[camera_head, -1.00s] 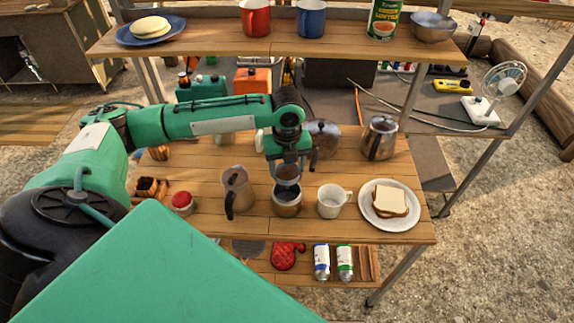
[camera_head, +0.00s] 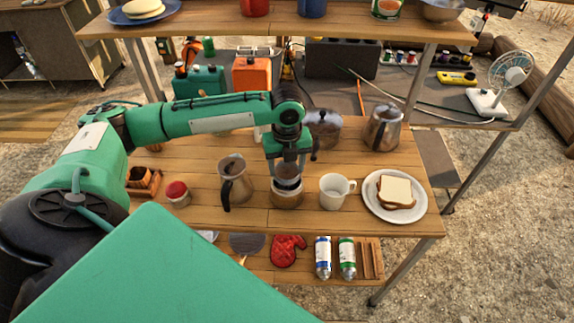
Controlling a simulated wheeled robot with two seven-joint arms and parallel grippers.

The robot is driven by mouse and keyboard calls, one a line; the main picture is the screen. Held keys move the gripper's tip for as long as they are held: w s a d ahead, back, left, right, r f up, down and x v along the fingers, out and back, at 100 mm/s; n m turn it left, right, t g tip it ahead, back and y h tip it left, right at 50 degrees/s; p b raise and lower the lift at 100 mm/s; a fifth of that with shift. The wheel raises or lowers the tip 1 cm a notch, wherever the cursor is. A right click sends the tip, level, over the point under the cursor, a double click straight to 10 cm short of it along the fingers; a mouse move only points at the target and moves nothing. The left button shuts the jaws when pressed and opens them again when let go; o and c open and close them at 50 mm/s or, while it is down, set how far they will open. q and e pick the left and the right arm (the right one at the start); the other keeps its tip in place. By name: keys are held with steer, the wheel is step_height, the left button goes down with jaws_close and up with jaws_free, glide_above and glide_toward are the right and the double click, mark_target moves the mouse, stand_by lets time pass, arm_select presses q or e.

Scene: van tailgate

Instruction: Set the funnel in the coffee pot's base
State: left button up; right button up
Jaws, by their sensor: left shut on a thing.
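My left gripper (camera_head: 288,160) points straight down over the front middle of the table and is shut on the funnel (camera_head: 287,172), whose upper part shows between the fingers. The coffee pot's base (camera_head: 287,198), a short metal cylinder, stands upright directly below. The funnel is lined up over the base's mouth; whether it is inside or just above the rim I cannot tell. The metal upper pot (camera_head: 234,184) with a black handle stands to the left of the base. My right gripper is not in view.
A white mug (camera_head: 333,192) stands close right of the base, then a plate (camera_head: 371,207) with a sandwich. A red-lidded jar (camera_head: 177,193) is at the left. A lidded pot (camera_head: 326,128) and a steel kettle (camera_head: 383,128) stand behind. An upper shelf (camera_head: 240,30) crosses above.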

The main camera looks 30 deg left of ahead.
arm_select(q)
steer(key=shift+f+b, duration=0.7)
steer(key=shift+b, duration=0.1)
steer(key=shift+f, duration=0.65)
steer(key=o, duration=1)
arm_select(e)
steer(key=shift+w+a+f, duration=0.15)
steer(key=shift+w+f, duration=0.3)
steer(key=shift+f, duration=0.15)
arm_select(q)
steer(key=shift+o, duration=0.2)
step_height(320, 180, up, 14)
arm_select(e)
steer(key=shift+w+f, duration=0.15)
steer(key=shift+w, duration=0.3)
